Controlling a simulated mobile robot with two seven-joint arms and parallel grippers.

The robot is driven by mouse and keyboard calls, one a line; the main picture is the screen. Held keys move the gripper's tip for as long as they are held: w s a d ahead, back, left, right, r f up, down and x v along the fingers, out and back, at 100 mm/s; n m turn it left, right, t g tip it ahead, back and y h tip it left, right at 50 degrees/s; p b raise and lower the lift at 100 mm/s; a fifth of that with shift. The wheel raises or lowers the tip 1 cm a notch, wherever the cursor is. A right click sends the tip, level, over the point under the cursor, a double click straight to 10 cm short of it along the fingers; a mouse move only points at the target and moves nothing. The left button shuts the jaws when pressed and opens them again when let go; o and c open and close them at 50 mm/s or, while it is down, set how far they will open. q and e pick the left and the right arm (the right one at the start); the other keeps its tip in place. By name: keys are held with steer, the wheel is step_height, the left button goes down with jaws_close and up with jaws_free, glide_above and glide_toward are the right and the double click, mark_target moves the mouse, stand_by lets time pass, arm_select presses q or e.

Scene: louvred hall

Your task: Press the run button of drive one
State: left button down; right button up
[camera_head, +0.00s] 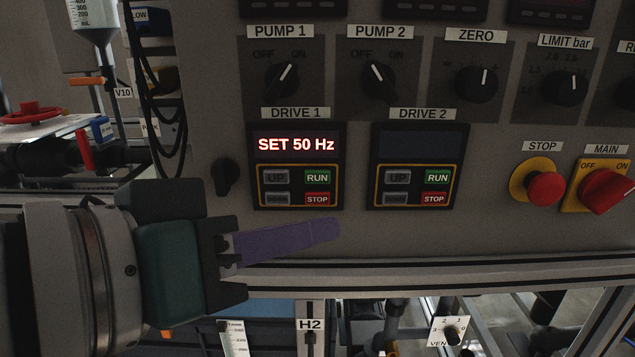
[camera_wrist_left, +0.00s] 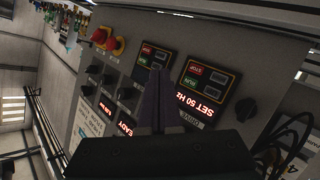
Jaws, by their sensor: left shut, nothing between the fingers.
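The drive 1 panel (camera_head: 298,144) has a lit display reading "SET 50 Hz". Its green RUN button (camera_head: 318,177) sits at the upper right of its keypad, above the red STOP button (camera_head: 317,198). My left gripper (camera_head: 336,230) is shut and empty, its purple fingers pointing right just below the drive 1 panel. It appears apart from the buttons. In the left wrist view the panel appears rotated, with the drive 1 RUN button (camera_wrist_left: 192,82) beyond the shut fingers (camera_wrist_left: 155,88). My right gripper is not in view.
The drive 2 panel (camera_head: 418,142) is to the right with a dark display. A red STOP mushroom button (camera_head: 546,189) and the red MAIN switch (camera_head: 606,192) are farther right. Pump knobs (camera_head: 283,80) are above. A dark knob (camera_head: 225,177) juts out left of drive 1. A rail (camera_head: 430,270) runs below.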

mark_target(318, 177)
arm_select(q)
steer(key=w+b, duration=0.2)
steer(key=w, duration=0.4)
steer(key=shift+w, duration=0.4)
stand_by(1.7)
steer(key=shift+w, duration=0.45)
steer(key=shift+w, duration=0.35)
stand_by(0.4)
stand_by(0.3)
steer(key=shift+s+p, duration=0.55)
steer(key=shift+s, duration=0.25)
